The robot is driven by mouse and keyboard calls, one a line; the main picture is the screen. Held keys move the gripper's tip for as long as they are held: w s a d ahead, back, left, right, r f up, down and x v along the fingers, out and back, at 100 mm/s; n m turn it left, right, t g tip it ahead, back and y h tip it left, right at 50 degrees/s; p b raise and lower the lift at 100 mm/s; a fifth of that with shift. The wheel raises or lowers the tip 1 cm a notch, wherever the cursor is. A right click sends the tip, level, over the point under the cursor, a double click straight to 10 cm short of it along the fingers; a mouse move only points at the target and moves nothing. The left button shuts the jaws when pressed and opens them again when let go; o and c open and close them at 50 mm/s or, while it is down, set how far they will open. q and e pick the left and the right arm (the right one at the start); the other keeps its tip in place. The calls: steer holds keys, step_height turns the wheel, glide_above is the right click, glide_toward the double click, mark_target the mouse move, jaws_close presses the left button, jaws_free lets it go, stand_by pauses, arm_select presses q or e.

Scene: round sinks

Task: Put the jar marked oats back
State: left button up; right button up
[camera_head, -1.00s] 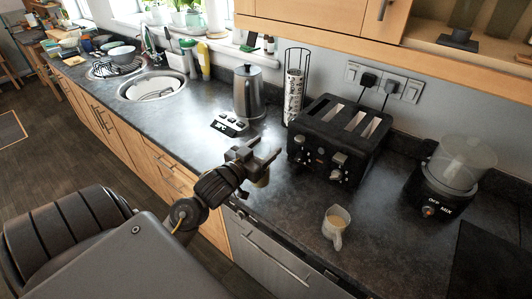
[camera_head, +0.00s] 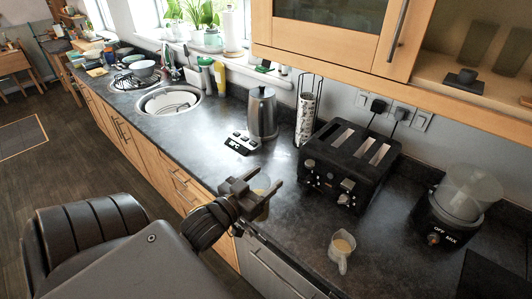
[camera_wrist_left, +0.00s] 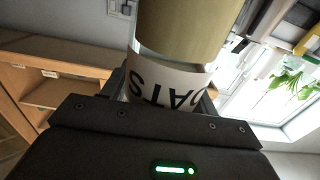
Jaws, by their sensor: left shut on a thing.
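The oats jar (camera_wrist_left: 170,88) fills the upper middle of the left wrist view. It has a white label with dark letters reading "OATS", upside down there, and a tan part beside the label. In the head view the jar (camera_head: 260,187) is small and mostly hidden by my gripper. My left gripper (camera_head: 262,190) is shut on the jar and holds it over the front edge of the dark counter (camera_head: 300,225), left of the toaster. My right gripper is not in view.
A black toaster (camera_head: 348,160), a kettle (camera_head: 263,113), a black scale (camera_head: 240,143) and a small jug (camera_head: 342,248) stand on the counter. A blender base (camera_head: 445,222) is at the right. A wall cupboard (camera_head: 335,45) with an open shelf (camera_head: 480,85) hangs above.

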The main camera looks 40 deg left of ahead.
arm_select(q)
steer(key=shift+s+d+r+p, duration=0.15)
steer(key=shift+s+r+p, duration=0.1)
steer(key=shift+s+p, duration=0.2)
steer(key=shift+s+d+r+p, duration=0.15)
steer(key=shift+s+r+p, duration=0.05)
steer(key=shift+s+p, duration=0.2)
